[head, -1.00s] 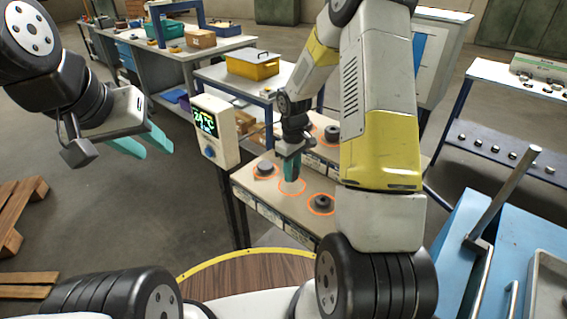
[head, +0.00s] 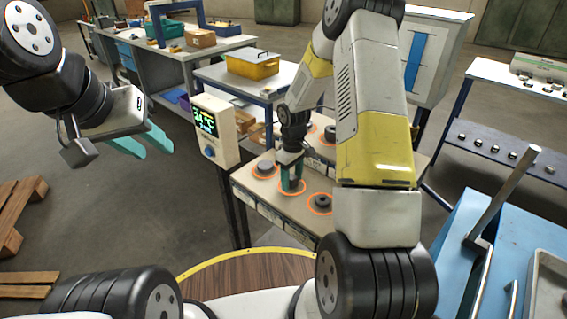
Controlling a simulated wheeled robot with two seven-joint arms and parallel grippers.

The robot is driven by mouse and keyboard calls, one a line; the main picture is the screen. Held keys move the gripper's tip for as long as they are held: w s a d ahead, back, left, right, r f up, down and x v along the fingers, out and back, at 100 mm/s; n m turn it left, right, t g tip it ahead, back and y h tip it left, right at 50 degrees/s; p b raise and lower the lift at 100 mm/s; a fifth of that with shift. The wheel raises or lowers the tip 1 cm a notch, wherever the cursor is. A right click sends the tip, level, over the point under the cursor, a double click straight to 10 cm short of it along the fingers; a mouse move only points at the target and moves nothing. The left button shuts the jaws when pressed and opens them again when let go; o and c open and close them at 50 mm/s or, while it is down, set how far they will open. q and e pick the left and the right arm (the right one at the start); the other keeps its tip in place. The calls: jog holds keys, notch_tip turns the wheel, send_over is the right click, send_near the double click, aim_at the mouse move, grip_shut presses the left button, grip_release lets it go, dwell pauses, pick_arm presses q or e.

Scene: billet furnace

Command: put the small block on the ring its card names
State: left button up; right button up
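My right gripper (head: 292,184) is low over the front middle orange ring (head: 283,196) on the bench (head: 262,205). Its teal fingers stand apart, with a small dark shape (head: 295,184) between them that looks like the small block. I cannot tell whether the fingers touch it. A dark round piece (head: 265,167) sits in the ring to the left, and another dark piece (head: 322,201) sits in the ring to the right. My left gripper (head: 150,142) is open and empty in the air at the left. No card is readable.
A display box (head: 215,130) with a lit screen and a knob stands at the bench's left edge. Further rings with dark pieces (head: 330,133) lie at the back, partly hidden by my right arm. A yellow bin (head: 253,66) stands on a table behind.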

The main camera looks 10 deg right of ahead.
notch_tip(320, 180, up, 12)
notch_tip(320, 180, up, 8)
jog(key=m+t, duration=0.1)
send_over(292, 177)
jog(key=s, duration=0.3)
jog(key=s+a+r+m+t+y, duration=0.1)
jog(key=s+r+m+t, duration=0.1)
jog(key=s+r, duration=0.5)
jog(key=s+a+r+m+t+y, duration=0.1)
jog(key=s+r+m+t, duration=0.2)
jog(key=s+r, duration=0.4)
jog(key=s+m, duration=0.1)
jog(key=s, duration=0.6)
jog(key=shift+s+a, duration=0.1)
